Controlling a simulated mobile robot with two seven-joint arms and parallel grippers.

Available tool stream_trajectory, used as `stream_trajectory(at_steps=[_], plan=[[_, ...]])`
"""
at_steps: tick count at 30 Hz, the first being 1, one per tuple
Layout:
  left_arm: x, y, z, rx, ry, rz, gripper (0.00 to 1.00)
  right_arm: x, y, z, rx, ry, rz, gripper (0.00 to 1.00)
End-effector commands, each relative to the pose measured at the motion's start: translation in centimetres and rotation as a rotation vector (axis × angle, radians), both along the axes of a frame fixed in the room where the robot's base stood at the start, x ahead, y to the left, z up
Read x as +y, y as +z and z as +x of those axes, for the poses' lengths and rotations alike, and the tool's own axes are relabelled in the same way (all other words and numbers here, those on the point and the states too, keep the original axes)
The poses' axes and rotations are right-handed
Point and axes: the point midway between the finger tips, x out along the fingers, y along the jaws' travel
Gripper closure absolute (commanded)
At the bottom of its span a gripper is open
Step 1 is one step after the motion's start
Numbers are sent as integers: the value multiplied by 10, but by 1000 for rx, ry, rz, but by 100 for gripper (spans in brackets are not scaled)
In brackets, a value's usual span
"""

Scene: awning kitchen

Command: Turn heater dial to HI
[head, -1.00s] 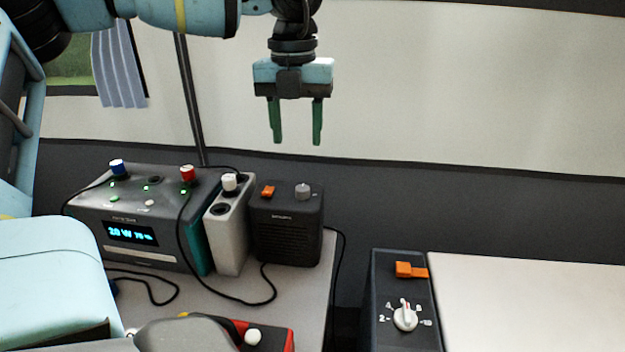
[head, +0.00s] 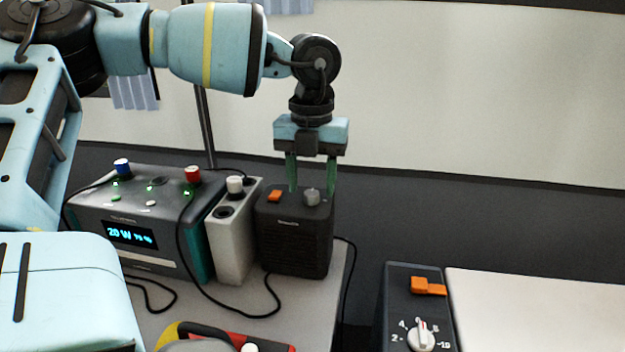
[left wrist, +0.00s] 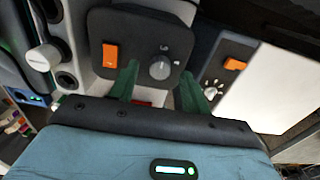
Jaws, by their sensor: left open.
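The heater (head: 293,235) is a dark box with a ribbed front, standing on the table at the left of the head view. On its top are an orange switch (head: 274,196) and a grey round dial (head: 312,196). My left gripper (head: 311,190) points down over the heater, open, its green fingers on either side of the dial. In the left wrist view the dial (left wrist: 160,67) shows with small markings by it, too small to read surely. The fingers (left wrist: 158,86) look apart from it there. My right gripper is not in view.
A white box with a white knob (head: 235,186) stands close left of the heater, beside a grey unit (head: 140,225) with a lit display. Cables (head: 270,300) lie on the table. A dark panel (head: 415,300) with an orange switch and white dial is at right.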

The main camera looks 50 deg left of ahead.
Motion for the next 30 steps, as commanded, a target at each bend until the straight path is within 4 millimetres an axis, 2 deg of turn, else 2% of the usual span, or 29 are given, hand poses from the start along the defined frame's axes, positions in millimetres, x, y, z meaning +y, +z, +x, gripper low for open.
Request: stream_trajectory(at_steps=[4, 13, 24, 30], plan=[[0, -11, 0, 1, -1, -2, 52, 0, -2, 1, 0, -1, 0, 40], [0, -13, 0, -1, -1, -1, 52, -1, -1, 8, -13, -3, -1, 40], [0, -13, 0, -1, 0, -1, 97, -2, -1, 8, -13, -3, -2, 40], [0, -12, 0, -1, -15, -1, 98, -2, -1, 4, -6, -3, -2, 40]])
